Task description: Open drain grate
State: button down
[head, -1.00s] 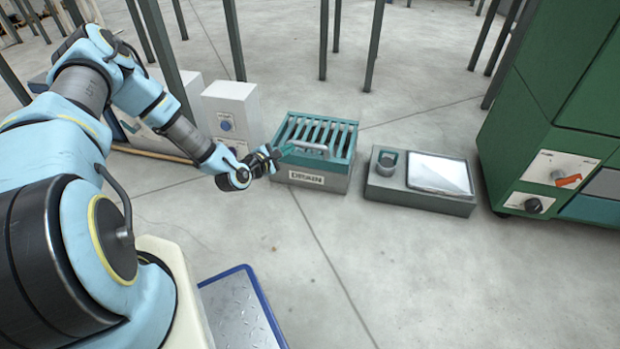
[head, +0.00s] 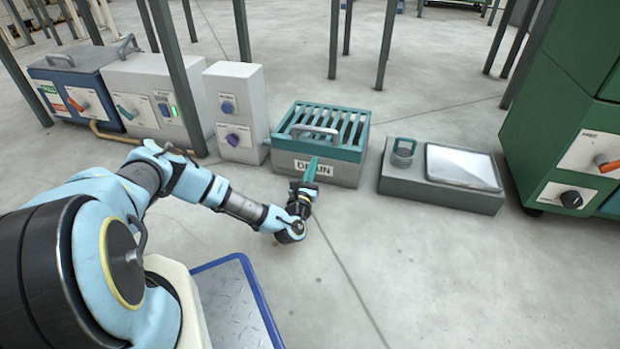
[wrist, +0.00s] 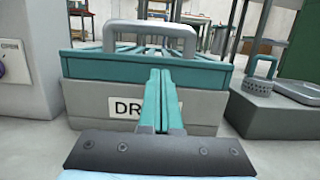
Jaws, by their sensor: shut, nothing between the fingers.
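The drain box (head: 345,172) is a grey box on the floor with a "DRAIN" label on its front. Its teal slatted grate (head: 350,125) lies flat and closed on top, with a grey bar handle (head: 315,130) near the front edge. In the wrist view the handle (wrist: 150,30) stands up above the grate (wrist: 205,65). My gripper (head: 311,165) is in front of the box, its teal fingers pointing at the front face, below the handle and apart from it. In the wrist view the fingers (wrist: 158,80) are together and empty, covering part of the label.
A white box with two knobs (head: 236,112) stands left of the drain. A low grey unit (head: 440,195) with a round strainer (head: 403,150) and a shiny tray is on the right. A green cabinet (head: 570,130) stands far right. The floor in front is clear.

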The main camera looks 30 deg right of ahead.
aim_at(319, 143)
jog(key=x, duration=0.1)
jog(key=b+x, duration=0.1)
jog(key=x, duration=0.1)
jog(key=shift+w+d+f, duration=0.15)
jog(key=shift+w+d, duration=0.1)
jog(key=shift+w+d+r+b, duration=0.25)
jog(key=shift+w+r+b, duration=0.05)
jog(key=shift+r, duration=0.3)
jog(key=shift+w+d+r+b, duration=0.25)
jog(key=shift+w+d+r, duration=0.05)
jog(key=shift+r, duration=0.25)
jog(key=shift+w+d+r, duration=0.15)
jog(key=shift+r, duration=0.2)
jog(key=shift+w+d+r, duration=0.15)
jog(key=shift+r, duration=0.2)
jog(key=shift+r, duration=0.15)
